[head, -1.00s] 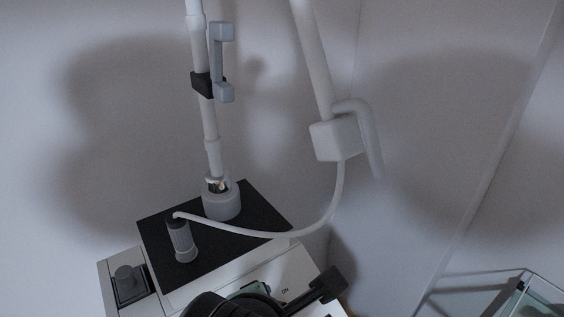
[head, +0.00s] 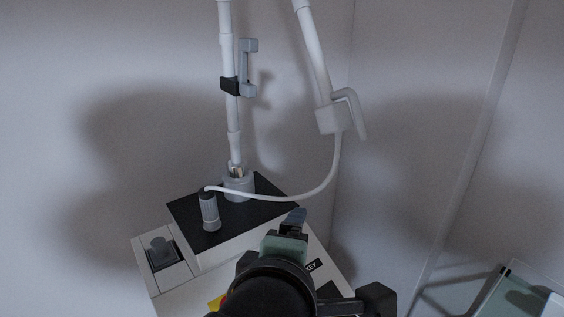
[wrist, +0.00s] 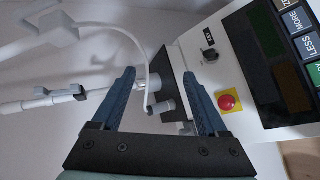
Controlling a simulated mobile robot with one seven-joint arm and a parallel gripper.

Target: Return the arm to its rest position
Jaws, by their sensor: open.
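My gripper (wrist: 160,76) is open in the wrist view, with its two blue fingers spread apart and nothing between the tips. Beyond them is the white console's (wrist: 196,48) top. In the head view my gripper (head: 292,226) is at the bottom centre, over the console (head: 160,299). My dark wrist hides part of the console top there. The finger opening cannot be made out in that view.
A white pole (head: 234,142) and a hose (head: 285,198) rise from the black plate (head: 190,222). A hanging handle (head: 334,116) is near the wall. A red button (wrist: 227,102) and a labelled key panel (wrist: 270,50) are on the console. A glass-topped stand (head: 520,295) is lower right.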

